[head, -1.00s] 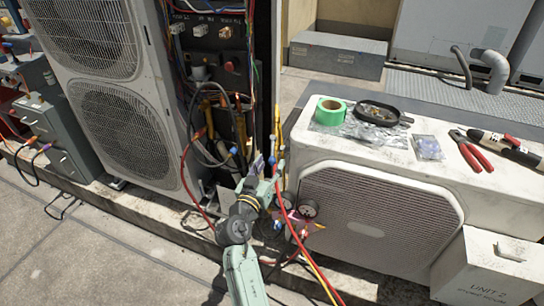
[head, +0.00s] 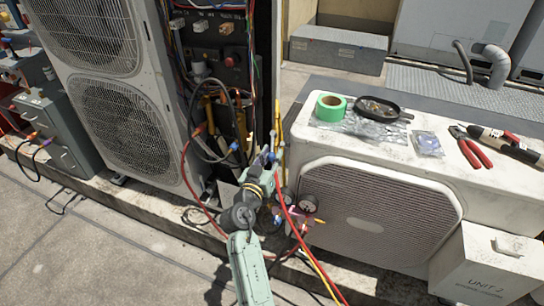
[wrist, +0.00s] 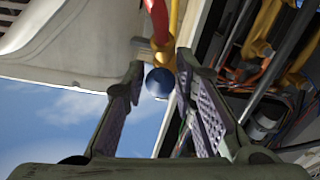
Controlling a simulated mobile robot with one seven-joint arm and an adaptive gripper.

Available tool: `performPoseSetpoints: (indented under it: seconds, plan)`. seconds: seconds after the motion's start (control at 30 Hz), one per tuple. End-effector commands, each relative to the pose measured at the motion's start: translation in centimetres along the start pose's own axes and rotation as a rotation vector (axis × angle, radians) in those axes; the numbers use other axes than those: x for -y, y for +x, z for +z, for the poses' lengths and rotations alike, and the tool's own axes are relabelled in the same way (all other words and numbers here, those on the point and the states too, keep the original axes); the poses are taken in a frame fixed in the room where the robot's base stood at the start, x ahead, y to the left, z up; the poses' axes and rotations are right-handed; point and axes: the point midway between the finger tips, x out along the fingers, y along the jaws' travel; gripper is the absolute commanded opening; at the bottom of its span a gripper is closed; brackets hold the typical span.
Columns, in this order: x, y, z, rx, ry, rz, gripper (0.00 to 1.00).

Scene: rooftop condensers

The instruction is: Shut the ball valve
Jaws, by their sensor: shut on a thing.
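The ball valve's blue rounded handle (wrist: 158,84) shows in the wrist view, at a brass fitting where a red hose (wrist: 158,20) and a yellow line meet. My gripper (wrist: 160,86) has one finger on each side of the handle and is shut on it. In the head view my gripper (head: 270,158) is at the valve, beside the right edge of the open tall condenser. There the valve is small and mostly hidden by the fingers, so its turn angle cannot be read.
The open tall condenser (head: 112,120) with loose wires stands left. The low white condenser (head: 480,205) stands right, carrying green tape (head: 331,106), a black pan (head: 380,108) and red pliers (head: 472,150). Gauges (head: 308,203) and red and yellow hoses hang close to my arm.

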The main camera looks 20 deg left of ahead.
Motion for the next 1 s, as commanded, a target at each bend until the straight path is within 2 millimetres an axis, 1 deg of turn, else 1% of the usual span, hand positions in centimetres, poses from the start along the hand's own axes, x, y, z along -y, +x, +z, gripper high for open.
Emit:
performPoseSetpoints:
  seconds: [0.03, 0.23, 0.67, 0.8, 1.0]
  plan:
    - [-0.22, 0.05, 0.03, 0.001, -0.001, 0.005, 0.12]
    - [-0.31, 0.07, 0.04, 0.002, -0.002, 0.007, 0.00]
    - [-0.47, 0.12, 0.11, 0.002, -0.002, 0.012, 0.00]
    - [-0.10, 0.19, 0.55, 0.005, 0.017, 0.032, 0.00]
    - [0.30, 0.18, 0.44, 0.013, 0.066, 0.085, 0.00]
